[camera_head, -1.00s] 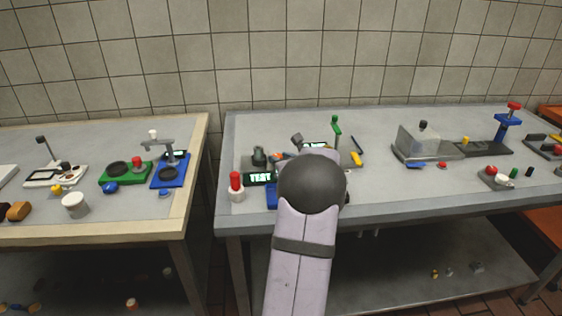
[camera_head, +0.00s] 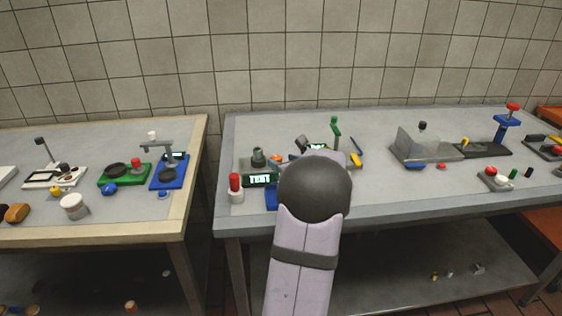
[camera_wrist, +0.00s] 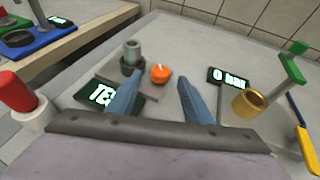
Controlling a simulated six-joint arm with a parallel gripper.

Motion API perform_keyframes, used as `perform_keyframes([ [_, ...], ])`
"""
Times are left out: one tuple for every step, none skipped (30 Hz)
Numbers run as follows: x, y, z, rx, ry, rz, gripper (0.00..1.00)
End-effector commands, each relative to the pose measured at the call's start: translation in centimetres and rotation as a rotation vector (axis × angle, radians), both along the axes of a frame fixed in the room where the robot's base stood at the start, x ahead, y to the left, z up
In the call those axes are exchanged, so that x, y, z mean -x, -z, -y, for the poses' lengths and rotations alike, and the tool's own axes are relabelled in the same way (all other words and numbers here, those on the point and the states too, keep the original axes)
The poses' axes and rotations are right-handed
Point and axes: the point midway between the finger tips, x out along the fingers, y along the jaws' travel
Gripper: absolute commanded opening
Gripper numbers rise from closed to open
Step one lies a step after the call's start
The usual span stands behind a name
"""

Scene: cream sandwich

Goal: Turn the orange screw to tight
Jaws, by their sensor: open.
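The orange screw (camera_wrist: 160,74) is a small round orange knob on a grey plate, beside a dark grey cylinder fitting (camera_wrist: 132,58), in the wrist view. In the head view only a bit of the orange screw (camera_head: 279,159) shows, left of my arm. My gripper (camera_wrist: 153,88) is open, its two blue fingers apart. In the wrist view the screw appears between the fingers and just beyond their tips. I cannot tell whether they touch it. The gripper is mostly hidden behind my arm in the head view.
A "TEST" display (camera_head: 261,180) sits in front of the plate. A red-topped white cylinder (camera_wrist: 23,100) stands at left. A brass cup (camera_wrist: 249,103), a "0 bar" display (camera_wrist: 229,78), a green-handled post (camera_wrist: 288,66) and a yellow-handled tool (camera_wrist: 305,143) lie at right.

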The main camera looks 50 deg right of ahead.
Motion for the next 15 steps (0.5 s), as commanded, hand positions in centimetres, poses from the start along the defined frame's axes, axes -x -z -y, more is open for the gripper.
perform_keyframes([
  [0.7,-0.4,-0.2,0.002,0.003,0.001,0.46],
  [1.1,-0.6,-0.3,0.002,0.003,0.001,0.46],
  [1.5,-0.8,-0.5,0.002,0.004,0.002,0.46],
  [1.9,-0.9,-0.7,0.001,0.005,0.003,0.46],
  [2.2,-1.1,-0.8,0.001,0.005,0.003,0.46],
  [2.6,-1.2,-1.0,0.001,0.006,0.002,0.46],
  [2.9,-1.4,-1.1,0.002,0.006,0.002,0.46],
  [3.1,-1.6,-1.2,0.003,0.007,0.002,0.46],
  [3.4,-1.7,-1.4,0.002,0.006,0.002,0.46],
  [3.6,-1.8,-1.5,0.002,0.006,0.002,0.46],
  [3.8,-1.9,-1.6,0.002,0.006,0.003,0.46],
  [4.0,-2.0,-1.6,0.003,0.007,0.003,0.46],
  [4.2,-2.1,-1.7,0.003,0.007,0.003,0.46],
  [4.3,-2.1,-1.8,0.002,0.007,0.002,0.46],
  [4.4,-2.1,-1.8,0.001,0.008,0.003,0.46],
])
